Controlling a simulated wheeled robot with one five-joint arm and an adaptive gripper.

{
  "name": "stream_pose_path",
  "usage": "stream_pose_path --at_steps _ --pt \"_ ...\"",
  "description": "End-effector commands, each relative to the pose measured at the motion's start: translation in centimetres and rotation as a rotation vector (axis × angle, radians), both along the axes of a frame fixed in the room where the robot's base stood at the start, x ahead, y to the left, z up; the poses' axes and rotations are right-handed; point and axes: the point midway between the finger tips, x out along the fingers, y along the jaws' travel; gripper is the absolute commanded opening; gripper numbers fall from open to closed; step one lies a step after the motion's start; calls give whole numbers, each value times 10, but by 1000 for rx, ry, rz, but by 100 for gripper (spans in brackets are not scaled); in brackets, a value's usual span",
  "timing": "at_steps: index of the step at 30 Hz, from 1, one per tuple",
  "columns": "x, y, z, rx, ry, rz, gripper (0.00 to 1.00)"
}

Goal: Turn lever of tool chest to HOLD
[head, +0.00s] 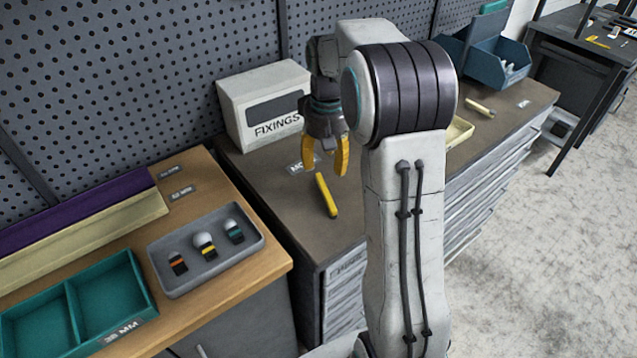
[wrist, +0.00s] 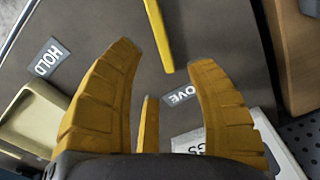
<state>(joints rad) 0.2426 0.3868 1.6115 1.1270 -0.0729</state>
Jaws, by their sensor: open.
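The lever is a yellow bar (head: 326,195) on the dark top of the tool chest (head: 275,190). In the wrist view the lever (wrist: 157,35) has one end close to the MOVE label (wrist: 184,92), which a finger partly covers. The HOLD label (wrist: 47,57) lies to the left there, away from the lever; my arm hides it in the head view. My gripper (head: 326,172) has yellow fingers, open and empty, pointing down over the lever's label-side end. In the wrist view the lever's end shows between the fingertips (wrist: 160,50), with no visible contact.
A white FIXINGS box (head: 265,103) stands behind the lever against the pegboard. A cream tray (wrist: 30,118) lies near the HOLD label. A wooden bench (head: 225,305) with a grey tray (head: 165,285) and teal bin (head: 115,290) is at left.

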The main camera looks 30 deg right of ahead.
Motion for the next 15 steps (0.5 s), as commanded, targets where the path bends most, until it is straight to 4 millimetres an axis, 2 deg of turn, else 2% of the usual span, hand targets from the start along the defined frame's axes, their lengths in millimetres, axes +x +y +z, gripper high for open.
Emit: stream_pose_path --at_steps 15 --pt "-5 1 -58 5 19 14 50"
